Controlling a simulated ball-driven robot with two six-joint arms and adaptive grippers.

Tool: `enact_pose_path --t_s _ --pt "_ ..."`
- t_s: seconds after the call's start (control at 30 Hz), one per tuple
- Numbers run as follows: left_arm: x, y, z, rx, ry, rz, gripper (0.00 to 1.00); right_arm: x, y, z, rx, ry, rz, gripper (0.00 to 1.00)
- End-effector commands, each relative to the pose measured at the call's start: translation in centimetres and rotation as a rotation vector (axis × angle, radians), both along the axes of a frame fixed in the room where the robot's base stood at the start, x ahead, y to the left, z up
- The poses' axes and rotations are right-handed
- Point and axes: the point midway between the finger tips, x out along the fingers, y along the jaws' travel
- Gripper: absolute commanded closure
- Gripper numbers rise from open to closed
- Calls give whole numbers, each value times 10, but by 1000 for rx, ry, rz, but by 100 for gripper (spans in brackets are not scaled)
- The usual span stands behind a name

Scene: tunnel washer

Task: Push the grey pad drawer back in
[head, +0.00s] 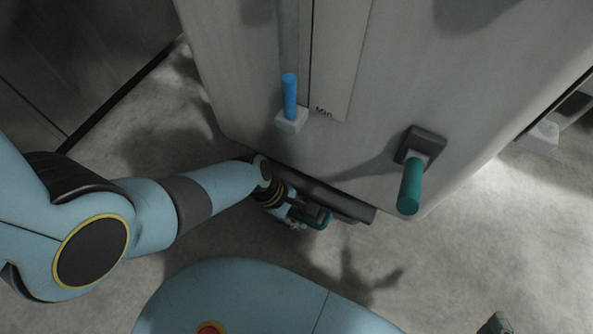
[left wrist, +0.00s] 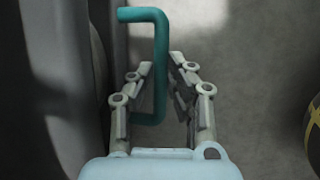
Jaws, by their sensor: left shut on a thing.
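The grey pad drawer (head: 352,207) is a low dark front at the foot of the pale machine, and it sticks out a little from under the panel. Its teal bar handle (head: 322,220) shows in the left wrist view (left wrist: 160,60) as an upright bar with bent ends. My left gripper (head: 308,215) is down at the drawer, shut on this handle, with one finger on each side of the bar in the left wrist view (left wrist: 161,65). A small dark part at the bottom right edge of the head view seems to be my right gripper (head: 495,323); its fingers are mostly cut off.
A blue lever (head: 290,95) on a white block and a teal handle (head: 410,186) on a dark mount stick out of the machine front (head: 370,120) above the drawer. The floor (head: 480,240) in front and to the right is clear.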

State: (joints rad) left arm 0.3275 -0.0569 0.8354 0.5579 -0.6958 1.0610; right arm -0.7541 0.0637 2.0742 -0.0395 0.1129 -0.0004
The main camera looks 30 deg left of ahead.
Motion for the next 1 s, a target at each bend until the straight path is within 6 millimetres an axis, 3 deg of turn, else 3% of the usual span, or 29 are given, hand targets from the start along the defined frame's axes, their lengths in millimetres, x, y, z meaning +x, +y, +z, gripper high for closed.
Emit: enact_pose_path --t_s 0.4,0.43,0.57,1.0 --pt "6 1 0 4 -12 4 100 -1 0 -1 0 2 0 0" --pt "7 1 1 4 -12 4 81 -1 0 -1 0 2 0 0" --pt "6 1 1 3 -11 3 64 -1 0 -1 0 2 0 0" --pt "2 3 7 1 -7 3 62 -1 0 0 0 2 -1 0"
